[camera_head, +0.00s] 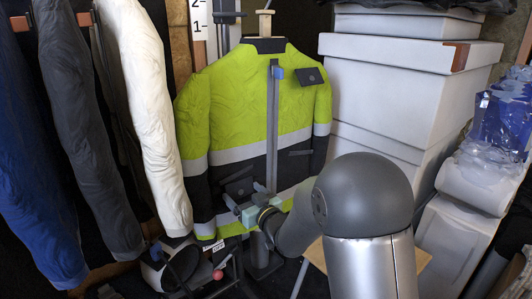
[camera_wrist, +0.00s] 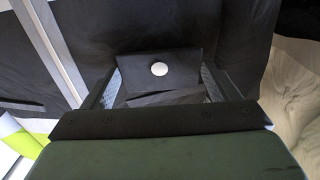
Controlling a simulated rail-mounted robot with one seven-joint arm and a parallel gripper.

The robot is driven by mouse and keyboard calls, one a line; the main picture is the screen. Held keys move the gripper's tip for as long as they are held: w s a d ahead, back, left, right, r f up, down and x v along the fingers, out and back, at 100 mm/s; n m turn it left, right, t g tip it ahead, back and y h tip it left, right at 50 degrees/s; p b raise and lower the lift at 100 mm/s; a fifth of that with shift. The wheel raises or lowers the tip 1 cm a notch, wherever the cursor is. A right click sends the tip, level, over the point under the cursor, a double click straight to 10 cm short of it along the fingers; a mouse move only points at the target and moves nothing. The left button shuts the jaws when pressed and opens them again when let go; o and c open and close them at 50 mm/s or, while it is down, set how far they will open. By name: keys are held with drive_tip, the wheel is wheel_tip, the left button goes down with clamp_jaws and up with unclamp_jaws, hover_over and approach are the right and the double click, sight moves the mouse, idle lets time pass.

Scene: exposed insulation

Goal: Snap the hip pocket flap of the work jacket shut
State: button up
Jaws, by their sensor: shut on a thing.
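The work jacket (camera_head: 235,110) hangs upright, yellow-green above and dark below with grey bands. Its dark hip pocket flap (camera_head: 239,187) sits at the lower left and looks tilted. In the wrist view the flap (camera_wrist: 135,64) has a pale round snap (camera_wrist: 159,69) at its middle. My gripper (camera_head: 232,204) is low in front of the jacket at this flap. In the wrist view my gripper (camera_wrist: 162,76) has one finger at each side of the flap and is shut on it. The pocket part behind the flap is mostly hidden.
A dark chest flap (camera_head: 311,76) sits at the jacket's upper right. A grey vertical strip with a blue tab (camera_head: 277,73) runs down its front. Hanging sleeves (camera_head: 145,110) crowd the left. White boxes (camera_head: 375,95) stand close on the right. A red knob (camera_head: 217,274) is below.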

drive_tip(key=shift+w+a+f+t+y+b, duration=0.15)
drive_tip(key=shift+t+b, duration=0.15)
drive_tip(key=shift+b, duration=0.85)
drive_tip(key=shift+d+f+t+y+b, duration=0.15)
drive_tip(key=shift+t+b, duration=0.15)
drive_tip(key=shift+b, duration=0.85)
drive_tip(key=shift+a+r, duration=0.1)
drive_tip(key=shift+r, duration=0.05)
drive_tip(key=o, duration=1)
